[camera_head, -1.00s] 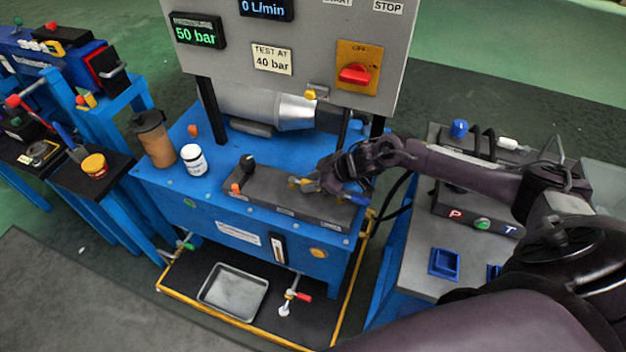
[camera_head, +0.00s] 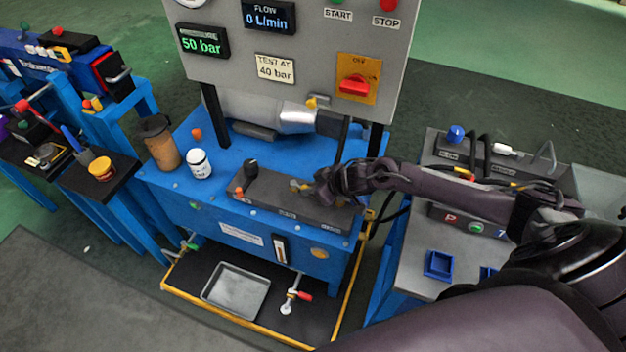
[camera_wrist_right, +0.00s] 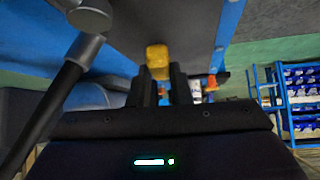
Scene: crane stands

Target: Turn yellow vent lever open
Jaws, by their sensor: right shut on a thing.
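The yellow vent lever (camera_head: 296,185) is on the dark grey valve block (camera_head: 262,200) on top of the blue bench. My right gripper (camera_head: 308,189) reaches it from the right and is shut on it. In the right wrist view the yellow end of the lever (camera_wrist_right: 158,60) sits at the tips of the two dark fingers (camera_wrist_right: 159,78). The gripper hides part of the lever and the block's right end. My left gripper is not in view.
On the block stand a black knob (camera_head: 250,167) and an orange piece (camera_head: 238,192). A white jar (camera_head: 199,164) and a brown cup (camera_head: 161,143) stand to the left. The grey panel (camera_head: 300,45) rises behind, reading 50 bar. A metal tray (camera_head: 236,291) lies below.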

